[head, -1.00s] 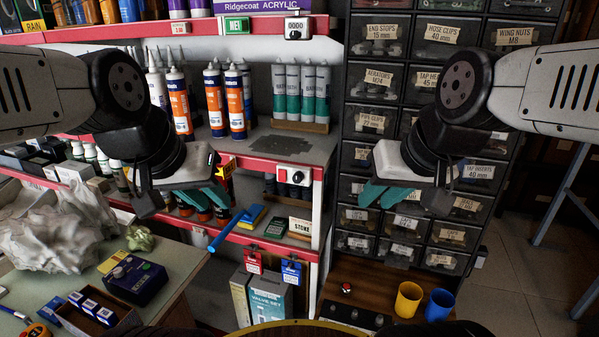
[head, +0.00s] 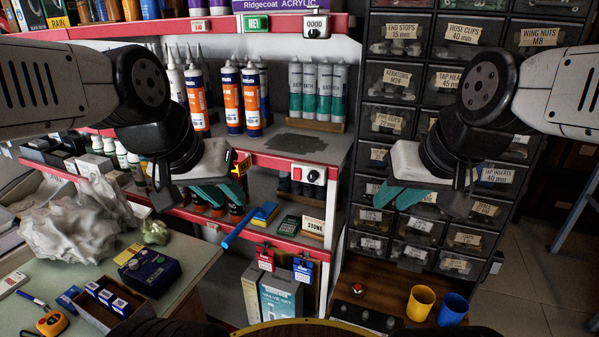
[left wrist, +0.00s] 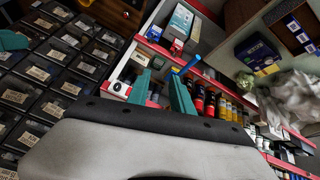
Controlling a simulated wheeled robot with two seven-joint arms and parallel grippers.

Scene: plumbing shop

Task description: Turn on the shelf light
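A white control box (head: 309,174) with a small red part and a dark round knob sits on the red front edge of the middle shelf. It also shows in the left wrist view (left wrist: 119,88), left of my fingers. I cannot tell whether it works the shelf light, and no lit lamp is visible. My left gripper (head: 225,192) is open and empty, left of the box in the head view. Its two teal fingers stand apart in the left wrist view (left wrist: 161,92). My right gripper (head: 399,196) looks open and empty, in front of the drawer cabinet, right of the box.
Cartridges (head: 242,98) stand on the shelf above. A blue-handled tool (head: 238,228) sticks out from the lower shelf. A drawer cabinet (head: 385,155) stands right. Yellow (head: 420,303) and blue (head: 452,308) cups stand below it. A cluttered bench (head: 190,262) is at lower left.

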